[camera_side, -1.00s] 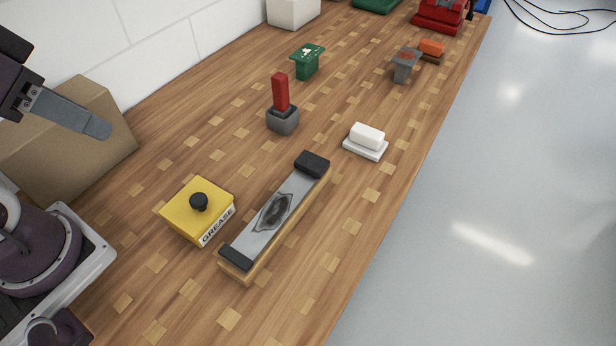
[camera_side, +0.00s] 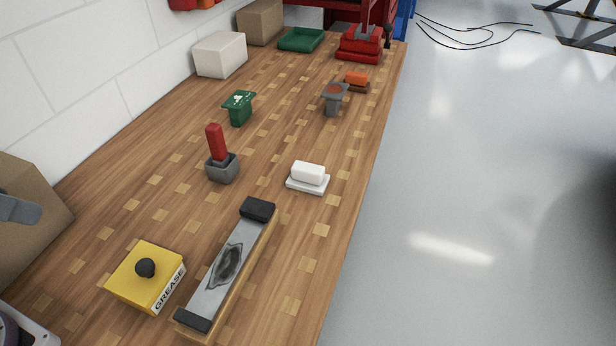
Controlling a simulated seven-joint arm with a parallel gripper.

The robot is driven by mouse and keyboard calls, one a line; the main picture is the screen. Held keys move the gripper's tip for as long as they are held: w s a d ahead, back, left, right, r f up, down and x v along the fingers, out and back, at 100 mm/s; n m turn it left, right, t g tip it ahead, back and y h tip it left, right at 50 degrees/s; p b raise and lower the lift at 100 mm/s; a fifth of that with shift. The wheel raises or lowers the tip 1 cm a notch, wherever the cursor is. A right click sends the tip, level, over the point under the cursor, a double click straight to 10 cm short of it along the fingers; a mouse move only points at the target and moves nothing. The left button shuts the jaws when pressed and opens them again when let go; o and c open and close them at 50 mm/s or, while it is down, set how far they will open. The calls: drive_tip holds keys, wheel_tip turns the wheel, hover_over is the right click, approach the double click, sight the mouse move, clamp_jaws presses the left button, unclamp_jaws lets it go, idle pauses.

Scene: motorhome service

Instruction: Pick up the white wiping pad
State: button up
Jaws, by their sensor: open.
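The white wiping pad (camera_side: 308,173) is a small white block lying on a flat white base (camera_side: 308,186), on the wooden bench near its right edge. Nothing touches or covers it from above. Of my gripper, only a grey finger (camera_side: 18,209) shows at the far left edge of the view. The gripper is open, well to the left of the pad and apart from it. The rest of the gripper is out of view.
A long board with a dark smudge (camera_side: 228,265) lies in front of the pad. A yellow grease box (camera_side: 143,275) is at front left. A red-handled tool in a grey holder (camera_side: 219,160) and a green stand (camera_side: 239,108) are left of the pad. A grey stand (camera_side: 333,99) is behind it.

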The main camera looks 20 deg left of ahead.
drive_tip(key=o, duration=0.7)
drive_tip(key=w+d+r+g+h, duration=0.1)
drive_tip(key=w+d+r+h, duration=0.15)
drive_tip(key=w, duration=0.65)
drive_tip(key=y, duration=0.3)
hover_over(308, 168)
drive_tip(key=s, duration=0.2)
drive_tip(key=shift+h, duration=0.25)
drive_tip(key=f, duration=2.1)
drive_tip(key=shift+s+a, duration=0.1)
drive_tip(key=shift+s, duration=0.1)
drive_tip(key=x, duration=0.7)
